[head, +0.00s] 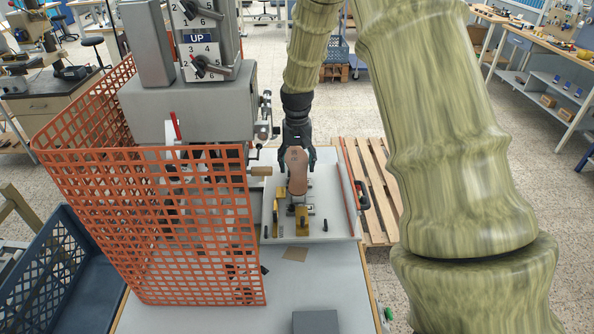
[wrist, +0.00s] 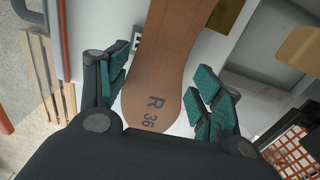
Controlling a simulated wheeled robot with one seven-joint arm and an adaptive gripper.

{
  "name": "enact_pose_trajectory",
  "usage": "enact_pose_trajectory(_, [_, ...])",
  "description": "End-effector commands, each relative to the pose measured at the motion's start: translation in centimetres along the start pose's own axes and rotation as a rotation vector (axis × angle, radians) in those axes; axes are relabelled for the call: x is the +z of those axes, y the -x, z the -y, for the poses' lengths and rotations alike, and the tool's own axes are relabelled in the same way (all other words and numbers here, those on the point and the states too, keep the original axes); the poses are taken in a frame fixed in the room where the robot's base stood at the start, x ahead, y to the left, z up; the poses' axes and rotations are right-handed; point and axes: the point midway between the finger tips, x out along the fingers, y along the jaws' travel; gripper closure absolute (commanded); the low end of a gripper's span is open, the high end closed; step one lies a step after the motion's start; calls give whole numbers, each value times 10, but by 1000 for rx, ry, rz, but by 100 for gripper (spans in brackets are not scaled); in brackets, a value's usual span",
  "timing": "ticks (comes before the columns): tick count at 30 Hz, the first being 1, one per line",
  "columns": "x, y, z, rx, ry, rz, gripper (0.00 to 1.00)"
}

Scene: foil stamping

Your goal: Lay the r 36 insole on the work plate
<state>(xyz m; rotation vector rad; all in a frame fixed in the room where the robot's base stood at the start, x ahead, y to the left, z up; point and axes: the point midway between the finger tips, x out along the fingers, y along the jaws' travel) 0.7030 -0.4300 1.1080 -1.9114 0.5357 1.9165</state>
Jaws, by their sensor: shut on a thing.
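The brown insole (head: 297,180), marked R 36, is held in my gripper (head: 297,163) by its heel end. In the wrist view the insole (wrist: 168,60) lies between the green finger pads of my gripper (wrist: 163,98), with the R 36 print facing the camera. Its far end runs out of the top of that view. In the head view it is over the pale work plate (head: 333,222), among brass blocks (head: 302,222). I cannot tell whether the insole touches the plate or is a little above it; it hides the middle of the fixture.
The stamping machine (head: 190,115) stands behind and left of the plate. An orange mesh guard (head: 150,225) closes off the left side. A wooden pallet (head: 372,190) is at right.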

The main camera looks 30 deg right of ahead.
Motion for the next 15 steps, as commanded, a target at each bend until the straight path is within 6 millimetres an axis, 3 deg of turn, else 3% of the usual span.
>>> enact_pose_trajectory(1, [0,-11,0,0,0,1,56])
enact_pose_trajectory(5, [0,-22,0,0,0,0,56])
enact_pose_trajectory(15, [0,-22,0,0,0,0,56])
